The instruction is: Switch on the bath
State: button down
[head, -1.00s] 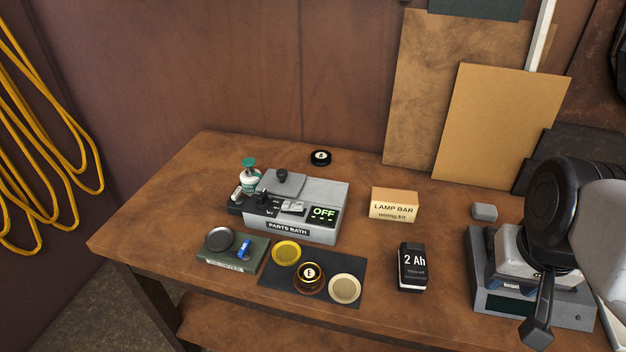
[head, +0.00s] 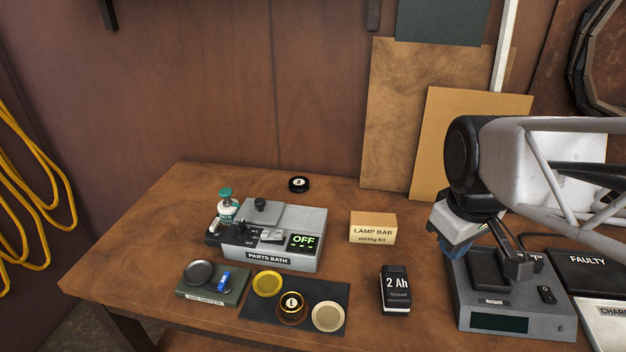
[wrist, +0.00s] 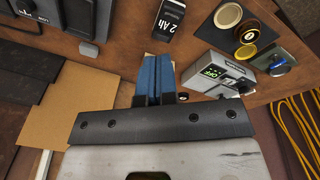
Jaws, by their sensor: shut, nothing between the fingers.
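The parts bath (head: 268,258) is a grey box on the left half of the bench, and its display (head: 303,241) reads OFF in green. A black-knobbed lid (head: 262,206) covers its top. A light grey switch-like piece (head: 271,235) sits left of the display, and a black panel with small controls (head: 229,232) is at its left end. The bath also shows in the wrist view (wrist: 206,62), right of the fingers. My gripper (head: 453,252) is shut and empty, well to the right of the bath; its blue fingers meet in the wrist view (wrist: 154,58).
A lamp bar box (head: 372,230) and a 2 Ah battery (head: 396,290) stand between bath and gripper. A grey charger (head: 515,315) is beside my gripper. A green tray (head: 213,290) and a dark mat with round pieces (head: 337,293) lie before the bath. A green-topped bottle (head: 226,205) is behind its left end.

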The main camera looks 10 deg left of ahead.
jog(key=w+a+n, duration=0.7)
jog(key=a+n, duration=0.1)
jog(key=n+g+h, duration=0.2)
jog(key=n, duration=1.9)
send_over(282, 233)
jog(key=a, duration=0.4)
jog(key=f, duration=0.4)
jog(key=shift+d+f, duration=0.25)
jog(key=shift+f, duration=0.15)
jog(key=shift+f, duration=0.1)
jog(key=d+f, duration=0.1)
jog(key=f, duration=0.3)
jog(key=d+f, duration=0.1)
jog(key=f, duration=0.4)
jog(key=d+f, duration=0.1)
jog(key=f, duration=0.3)
jog(key=shift+f, duration=0.25)
